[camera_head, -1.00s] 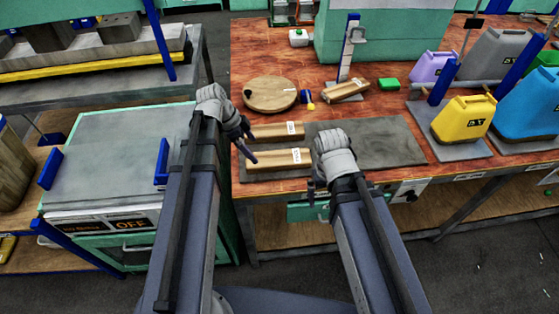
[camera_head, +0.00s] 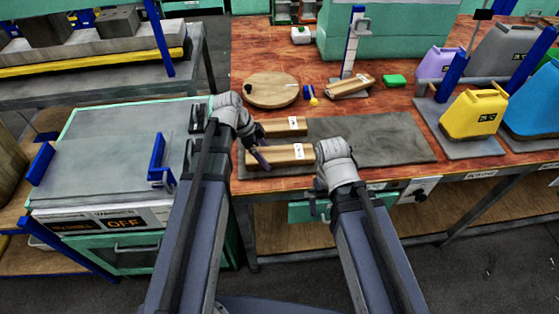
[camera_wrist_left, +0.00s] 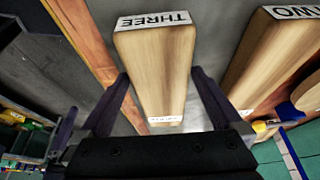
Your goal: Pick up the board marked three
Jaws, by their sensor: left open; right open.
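The board marked three (camera_wrist_left: 155,70) lies on a grey mat in the left wrist view, its label readable at the top end. In the head view it is the nearer wooden board (camera_head: 280,156), partly hidden by my left gripper. My left gripper (camera_head: 258,147) is over its left part. In the left wrist view the left gripper's (camera_wrist_left: 160,102) open fingers stand on either side of the board, with no clear grip on it. My right gripper (camera_head: 319,200) is open near the table's front edge, right of the board, its fingers partly hidden.
The board marked two (camera_wrist_left: 275,55) lies parallel just behind, also in the head view (camera_head: 280,127). The grey mat (camera_head: 385,140) is bare to the right. A round wooden disc (camera_head: 271,90), another board (camera_head: 352,88) and a yellow jug (camera_head: 472,115) stand farther off.

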